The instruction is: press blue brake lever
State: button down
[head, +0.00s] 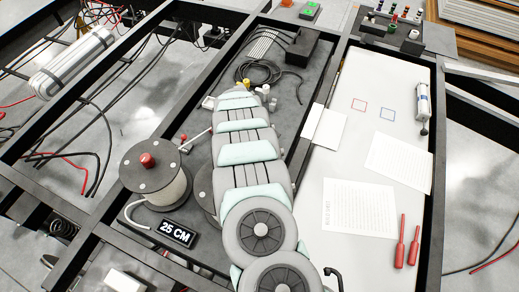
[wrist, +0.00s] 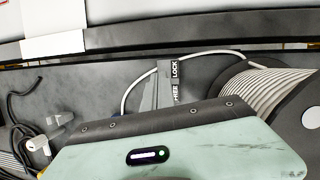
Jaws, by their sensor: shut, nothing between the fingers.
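No blue brake lever can be made out with certainty in either view. A small dark blue bit (wrist: 117,115) shows at the upper edge of my gripper's housing in the wrist view; I cannot tell what it is. My arm reaches up the middle of the head view, and my gripper (head: 241,93) is at its far end over the dark chassis panel (head: 222,72). It is shut and empty; its fingertips are hard to make out. In the wrist view my pale green housing covers the lower middle and hides what is below.
A cable spool (head: 155,185) with a red knob stands left of my arm, by a "25 CM" sign (head: 176,233). A black box (head: 290,48) with cables lies beyond my gripper. A grey label strip (wrist: 174,80) reads "LOCK". A white board (head: 340,165) with papers and red screwdrivers is right.

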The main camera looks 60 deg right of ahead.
jog(key=shift+s+f, duration=0.15)
jog(key=shift+s, duration=0.4)
jog(key=shift+r+p, duration=0.8)
jog(key=shift+r, duration=0.05)
notch_tip(320, 180, up, 13)
jog(key=a+p, duration=0.2)
jog(key=p, duration=0.2)
jog(key=shift+w+p, duration=0.3)
jog(key=shift+p, duration=0.1)
